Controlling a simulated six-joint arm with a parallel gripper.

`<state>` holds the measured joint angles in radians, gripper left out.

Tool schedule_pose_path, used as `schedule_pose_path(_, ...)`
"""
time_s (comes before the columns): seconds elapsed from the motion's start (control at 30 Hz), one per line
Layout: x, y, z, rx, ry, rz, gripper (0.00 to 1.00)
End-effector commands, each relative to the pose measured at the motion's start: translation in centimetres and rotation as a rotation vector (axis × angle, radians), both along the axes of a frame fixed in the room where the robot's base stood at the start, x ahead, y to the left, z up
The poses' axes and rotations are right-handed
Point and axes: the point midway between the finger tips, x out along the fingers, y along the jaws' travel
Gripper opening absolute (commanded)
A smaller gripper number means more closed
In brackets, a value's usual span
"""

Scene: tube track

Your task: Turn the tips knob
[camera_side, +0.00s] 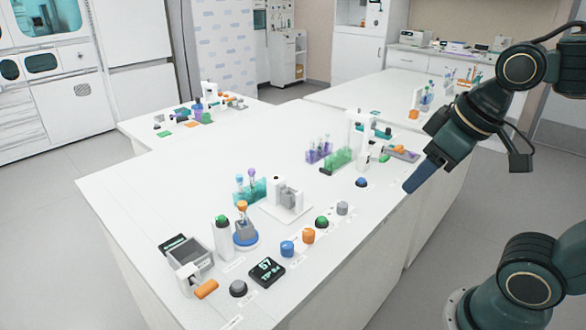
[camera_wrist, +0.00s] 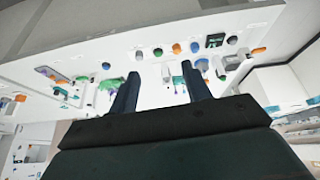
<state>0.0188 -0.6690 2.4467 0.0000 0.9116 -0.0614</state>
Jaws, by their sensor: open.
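My gripper (camera_side: 408,188) hangs in the air just off the right edge of the white bench, well apart from the knobs. In the wrist view its two fingers (camera_wrist: 160,67) stand apart with nothing between them. Along the bench's near edge in the side view is a row: a dark display (camera_side: 267,271), a blue knob (camera_side: 287,249), an orange knob (camera_side: 308,236), a green-topped knob (camera_side: 321,222) and a grey knob (camera_side: 342,208). The small labels are too small to read, so I cannot tell which is the tips knob.
A blue dome button (camera_side: 361,182) lies nearest my gripper. A grey button (camera_side: 238,288) and an orange handle (camera_side: 206,289) are at the front left. Tube racks (camera_side: 338,159), a white stand (camera_side: 288,196) and a blue-based holder (camera_side: 245,235) stand behind the row.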

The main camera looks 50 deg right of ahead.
Motion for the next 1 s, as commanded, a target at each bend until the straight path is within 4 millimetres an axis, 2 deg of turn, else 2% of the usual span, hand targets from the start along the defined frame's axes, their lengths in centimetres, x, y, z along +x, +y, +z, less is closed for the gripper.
schedule_pose_path(0.27,4.2,-1.2,0.4,-0.052,0.099,0.084,0.48)
schedule_pose_path(0.53,8.8,-2.9,-0.2,-0.089,0.201,0.184,0.48)
schedule_pose_path(0.77,12.6,-4.6,-1.7,-0.106,0.288,0.274,0.48)
schedule_pose_path(1.0,16.4,-6.8,-4.2,-0.109,0.371,0.37,0.48)
